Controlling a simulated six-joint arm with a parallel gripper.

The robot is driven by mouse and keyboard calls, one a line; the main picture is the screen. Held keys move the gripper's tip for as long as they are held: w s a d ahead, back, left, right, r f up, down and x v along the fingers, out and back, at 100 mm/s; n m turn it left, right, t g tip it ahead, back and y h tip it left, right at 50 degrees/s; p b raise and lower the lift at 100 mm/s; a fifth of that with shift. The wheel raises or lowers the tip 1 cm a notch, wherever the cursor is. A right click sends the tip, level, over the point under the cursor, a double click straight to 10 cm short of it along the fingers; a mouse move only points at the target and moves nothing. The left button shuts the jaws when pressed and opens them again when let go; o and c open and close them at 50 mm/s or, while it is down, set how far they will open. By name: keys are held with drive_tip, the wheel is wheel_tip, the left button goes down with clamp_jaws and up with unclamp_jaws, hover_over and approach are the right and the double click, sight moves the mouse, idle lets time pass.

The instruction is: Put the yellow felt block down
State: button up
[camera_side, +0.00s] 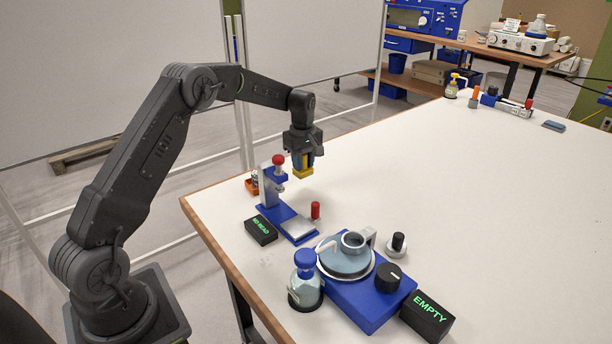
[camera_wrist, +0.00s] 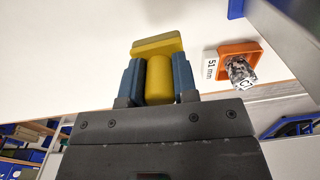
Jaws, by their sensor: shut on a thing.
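The yellow felt block (camera_side: 303,172) is in my gripper (camera_side: 303,160), which hangs above the table just right of the blue stand's top. In the wrist view my gripper (camera_wrist: 159,82) is shut on the block's rounded yellow part (camera_wrist: 159,72), with a blue-grey finger on each side. A flat yellow part of the block (camera_wrist: 157,44) shows beyond the fingertips. The block seems to be clear of the table, though the exact gap is hard to judge.
A blue stand with a red knob (camera_side: 278,160) is close to my gripper. An orange tray (camera_wrist: 238,52) holds a speckled piece. A blue device with a pan (camera_side: 370,300), a bottle (camera_side: 306,283) and black displays stand nearer the camera. The white table (camera_side: 450,190) is clear to the right.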

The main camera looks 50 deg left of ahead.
sight(306, 168)
drive_tip(key=shift+w+d+f, duration=0.35)
drive_tip(key=shift+f, duration=1.9)
drive_tip(key=shift+f, duration=0.15)
drive_tip(key=o, duration=0.9)
